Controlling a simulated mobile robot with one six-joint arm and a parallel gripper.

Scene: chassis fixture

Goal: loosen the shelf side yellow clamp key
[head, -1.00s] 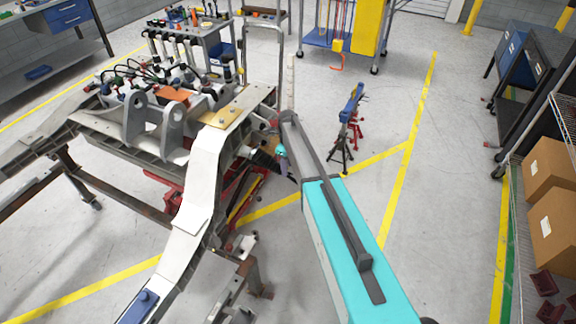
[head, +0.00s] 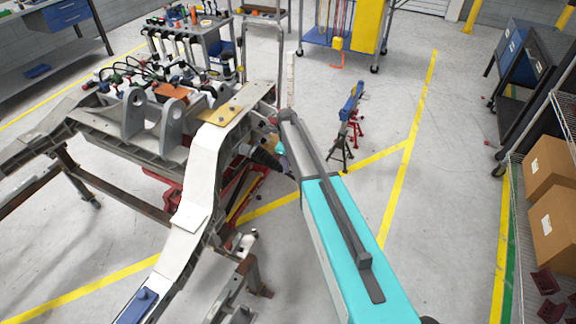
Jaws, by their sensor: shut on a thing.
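My arm reaches in from the lower right to the shelf side of the chassis frame (head: 205,165). My gripper (head: 246,150) is small and dark, low beside the frame's right rail and pointing left at it. It is shut on the yellow clamp key at that side. The key is hidden by the fingers and too small to make out, so its angle cannot be told.
The chassis rests on a rusty steel stand (head: 250,275), with red parts below the rail. A blue-topped stand with red legs (head: 350,115) is to the right. Shelves with cardboard boxes (head: 553,225) line the right edge.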

